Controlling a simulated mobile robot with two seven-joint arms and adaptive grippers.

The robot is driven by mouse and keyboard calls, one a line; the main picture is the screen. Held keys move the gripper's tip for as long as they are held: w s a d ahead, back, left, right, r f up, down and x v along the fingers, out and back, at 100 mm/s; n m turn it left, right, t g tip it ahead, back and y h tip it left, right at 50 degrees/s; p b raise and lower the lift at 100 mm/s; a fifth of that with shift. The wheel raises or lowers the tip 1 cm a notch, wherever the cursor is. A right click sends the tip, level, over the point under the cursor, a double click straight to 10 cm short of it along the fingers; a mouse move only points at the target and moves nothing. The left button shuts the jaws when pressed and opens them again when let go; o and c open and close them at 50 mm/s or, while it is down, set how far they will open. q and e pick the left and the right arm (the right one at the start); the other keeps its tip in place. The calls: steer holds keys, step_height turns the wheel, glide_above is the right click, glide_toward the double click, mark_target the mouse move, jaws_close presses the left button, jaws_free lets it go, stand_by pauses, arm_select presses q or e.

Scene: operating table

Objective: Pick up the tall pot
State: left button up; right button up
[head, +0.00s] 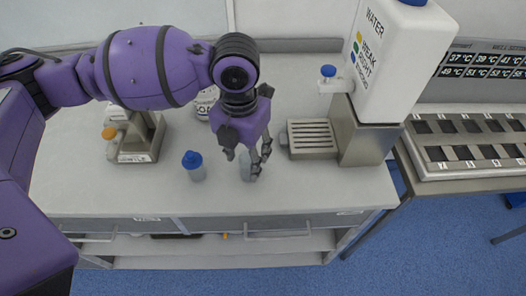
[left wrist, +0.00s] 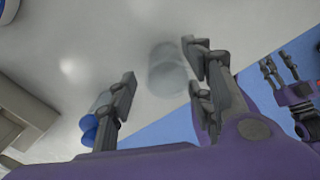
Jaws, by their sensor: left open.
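A clear, pale cylindrical pot (head: 246,168) stands on the bench near its front edge, partly hidden by my left gripper in the head view. It also shows in the left wrist view as a translucent cylinder (left wrist: 168,72). My left gripper (head: 249,160) is open and points down over it. In the left wrist view its fingertips (left wrist: 160,68) are spread on either side of the pot. I cannot tell whether they touch it. My right gripper (left wrist: 280,66) shows only in the left wrist view, at the right edge, with its fingers apart.
A small blue-capped bottle (head: 195,166) stands left of the pot. A white labelled jar (head: 206,102) is behind my left arm. A water dispenser (head: 385,60) with a drip tray (head: 311,138) stands to the right. A metal stand (head: 140,140) is at left.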

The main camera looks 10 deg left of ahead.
mark_target(247, 164)
arm_select(q)
step_height(247, 164, down, 3)
steer(key=shift+d+f, duration=0.1)
steer(key=shift+d, duration=0.05)
steer(key=c, duration=1.1)
steer(key=shift+c, duration=0.2)
